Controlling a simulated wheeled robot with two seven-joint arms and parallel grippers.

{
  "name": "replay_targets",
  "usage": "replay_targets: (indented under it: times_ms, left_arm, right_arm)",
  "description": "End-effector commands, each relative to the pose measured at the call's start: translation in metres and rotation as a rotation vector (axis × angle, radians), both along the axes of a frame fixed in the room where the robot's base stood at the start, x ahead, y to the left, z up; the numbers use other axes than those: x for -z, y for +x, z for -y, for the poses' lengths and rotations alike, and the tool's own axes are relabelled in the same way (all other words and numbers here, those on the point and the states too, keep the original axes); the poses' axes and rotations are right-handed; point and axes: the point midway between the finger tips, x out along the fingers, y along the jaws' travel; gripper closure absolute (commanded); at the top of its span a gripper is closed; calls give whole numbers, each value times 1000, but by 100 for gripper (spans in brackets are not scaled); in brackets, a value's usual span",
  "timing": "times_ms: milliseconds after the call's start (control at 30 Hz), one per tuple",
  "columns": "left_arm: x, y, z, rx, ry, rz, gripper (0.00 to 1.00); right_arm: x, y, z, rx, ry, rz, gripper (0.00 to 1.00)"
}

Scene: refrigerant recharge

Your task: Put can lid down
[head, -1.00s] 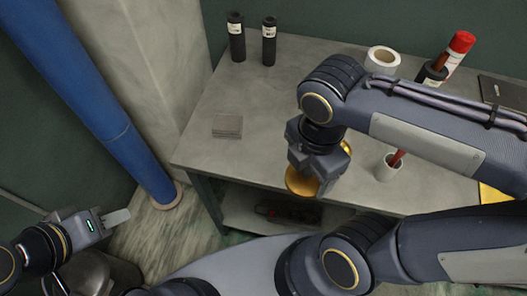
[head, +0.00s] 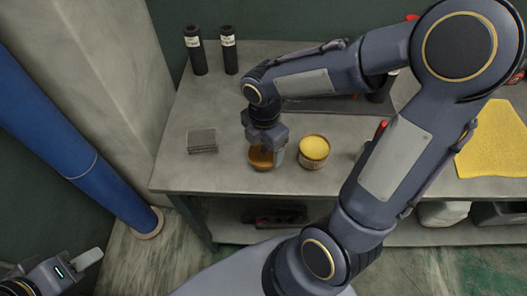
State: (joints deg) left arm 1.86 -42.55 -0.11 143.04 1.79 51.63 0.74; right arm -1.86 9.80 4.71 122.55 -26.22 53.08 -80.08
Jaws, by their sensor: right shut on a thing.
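The can lid (head: 262,162) is a round gold-brown disc near the table's front edge. My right gripper (head: 266,154) is shut on it from above. The lid is low over the tabletop; I cannot tell whether it touches. The open can (head: 314,149) stands upright just right of the lid, with yellow showing at its top. My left gripper (head: 88,259) is at the lower left, off the table and far from the lid; I cannot tell whether its fingers are open or shut.
A grey block (head: 202,141) lies left of the lid. Two black labelled bottles (head: 195,50) (head: 229,50) stand at the back left. A yellow cloth (head: 497,140) lies at the right. My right arm hides part of the table (head: 218,98). A blue pipe (head: 60,140) stands at the left.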

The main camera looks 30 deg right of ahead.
Motion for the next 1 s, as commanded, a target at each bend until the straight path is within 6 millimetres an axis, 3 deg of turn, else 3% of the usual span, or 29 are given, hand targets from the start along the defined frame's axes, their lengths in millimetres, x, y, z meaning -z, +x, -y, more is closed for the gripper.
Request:
replay_targets:
  times_ms: [300,700,733,867,1000]
  left_arm:
    - [5,0,0,0,0,0,64]
    - [9,0,0,0,0,0,64]
    - [7,0,0,0,0,0,64]
    - [7,0,0,0,0,0,64]
    - [7,0,0,0,0,0,64]
  right_arm:
    - [37,5,1,-1,-1,-3,48]
    - [42,5,1,0,0,0,48]
    - [40,5,1,0,0,0,21]
    - [40,5,1,0,0,0,4]
    - [40,5,1,0,0,0,3]
